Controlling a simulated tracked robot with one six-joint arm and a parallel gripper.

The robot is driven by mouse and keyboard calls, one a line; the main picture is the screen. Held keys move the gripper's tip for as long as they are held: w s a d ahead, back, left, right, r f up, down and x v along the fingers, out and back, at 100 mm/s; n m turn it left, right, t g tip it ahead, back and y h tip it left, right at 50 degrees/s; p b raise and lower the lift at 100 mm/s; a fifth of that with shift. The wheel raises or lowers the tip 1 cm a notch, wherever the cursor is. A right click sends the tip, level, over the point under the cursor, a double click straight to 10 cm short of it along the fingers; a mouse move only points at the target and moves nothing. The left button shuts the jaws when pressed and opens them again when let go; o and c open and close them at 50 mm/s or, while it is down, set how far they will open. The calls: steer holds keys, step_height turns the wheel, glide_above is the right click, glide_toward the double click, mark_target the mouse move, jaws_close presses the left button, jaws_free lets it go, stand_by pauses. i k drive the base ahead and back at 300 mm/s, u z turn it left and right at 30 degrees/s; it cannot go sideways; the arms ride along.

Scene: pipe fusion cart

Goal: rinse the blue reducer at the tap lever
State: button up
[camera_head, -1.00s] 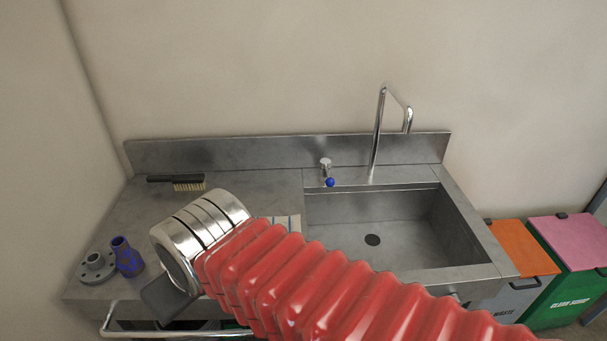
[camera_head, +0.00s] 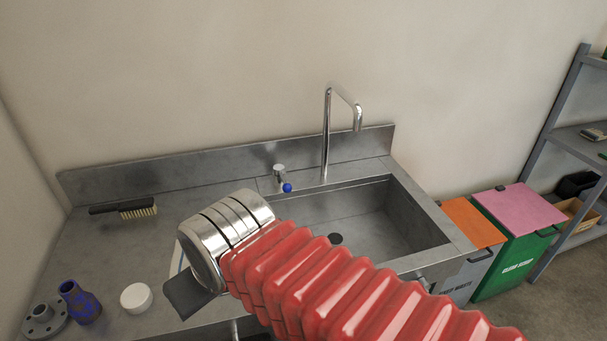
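The blue reducer (camera_head: 81,303) stands on the steel counter at the lower left, beside a grey flange. The tap lever, with a blue ball end (camera_head: 287,188), is on the deck behind the sink (camera_head: 365,215). The tall curved spout (camera_head: 327,130) rises to its right. My red-sleeved arm with its metal wrist reaches in from the lower right. Only a dark part of my gripper (camera_head: 190,294) shows, over the counter's front, right of the reducer and apart from it. Its fingertips are mostly hidden, so I cannot tell its opening.
The grey flange (camera_head: 45,319) touches or nearly touches the reducer. A white round cap (camera_head: 136,297) sits between reducer and gripper. A brush (camera_head: 124,208) lies at the back left. Bins with orange (camera_head: 472,222) and pink (camera_head: 519,209) lids and a shelf (camera_head: 560,140) stand at right.

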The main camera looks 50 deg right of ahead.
mark_target(279, 169)
steer(key=z, duration=0.95)
steer(key=k, duration=0.6)
steer(key=u, duration=0.5)
steer(key=k, duration=0.7)
steer(key=u, duration=0.65)
steer(key=i, duration=1.35)
steer(key=z, duration=0.2)
